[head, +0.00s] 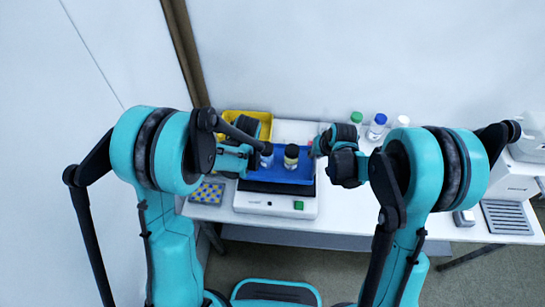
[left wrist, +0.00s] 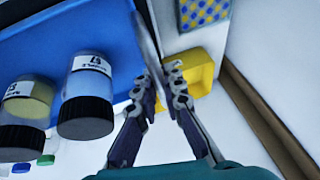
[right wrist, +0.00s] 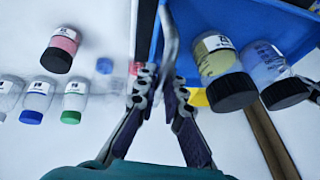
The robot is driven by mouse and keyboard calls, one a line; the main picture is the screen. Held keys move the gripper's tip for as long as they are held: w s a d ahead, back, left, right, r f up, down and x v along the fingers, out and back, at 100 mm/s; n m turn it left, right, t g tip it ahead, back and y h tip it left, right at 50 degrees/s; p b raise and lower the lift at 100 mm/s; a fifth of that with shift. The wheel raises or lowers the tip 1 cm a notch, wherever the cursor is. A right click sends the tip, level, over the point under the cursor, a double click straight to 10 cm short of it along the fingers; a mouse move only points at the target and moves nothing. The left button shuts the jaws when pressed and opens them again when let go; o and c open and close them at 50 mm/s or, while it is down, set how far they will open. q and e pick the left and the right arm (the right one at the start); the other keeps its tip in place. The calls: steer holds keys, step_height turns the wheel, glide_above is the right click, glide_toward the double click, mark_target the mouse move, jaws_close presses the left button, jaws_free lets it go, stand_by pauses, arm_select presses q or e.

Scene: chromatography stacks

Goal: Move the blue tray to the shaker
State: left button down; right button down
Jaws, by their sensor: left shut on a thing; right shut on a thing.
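The blue tray (head: 283,177) is over the white shaker (head: 275,206), whose dark platform shows under the tray's front edge. I cannot tell whether the tray touches it. Two dark-capped bottles stand in the tray, one with pale yellow contents (head: 291,157) and one clearer (head: 266,155). My left gripper (head: 250,158) is shut on the tray's left wall, and the wall shows between its fingers in the left wrist view (left wrist: 158,82). My right gripper (head: 316,148) is shut on the right wall, also seen in the right wrist view (right wrist: 168,82).
A yellow tray (head: 235,114) sits behind my left gripper. A blue-and-yellow patterned rack (head: 207,192) lies left of the shaker. Bottles with green (head: 356,118), blue (head: 377,126) and white caps stand behind my right arm. A white machine (head: 512,180) stands at far right.

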mark_target(311, 163)
arm_select(q)
steer(key=shift+w, duration=0.1)
arm_select(e)
steer(key=shift+w, duration=0.15)
arm_select(q)
steer(key=shift+r, duration=0.1)
arm_select(e)
steer(key=shift+r, duration=0.1)
